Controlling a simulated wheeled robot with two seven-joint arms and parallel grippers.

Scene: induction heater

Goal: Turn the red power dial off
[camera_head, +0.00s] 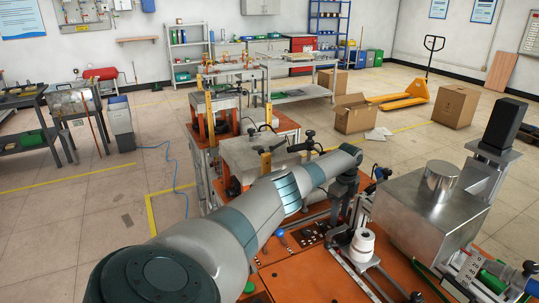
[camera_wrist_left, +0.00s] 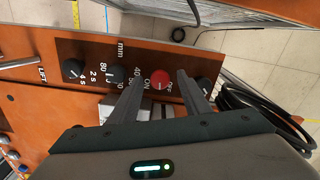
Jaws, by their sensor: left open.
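The red power dial (camera_wrist_left: 160,79) sits on a dark control panel (camera_wrist_left: 95,50) in the left wrist view, with ON and OFF lettering beside it. My left gripper (camera_wrist_left: 160,77) is open, with one finger on each side of the red dial. I cannot tell whether the fingers touch it or which way the dial points. In the head view my left arm reaches across to the orange workbench (camera_head: 310,275), and the red dial cannot be made out there. My right gripper is not in view.
Black dials (camera_wrist_left: 73,70) sit left of the red one, and another (camera_wrist_left: 204,88) is by the right finger. Black cables (camera_wrist_left: 262,105) lie at the right. A metal box (camera_head: 425,215) and a white spool (camera_head: 362,243) stand on the workbench.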

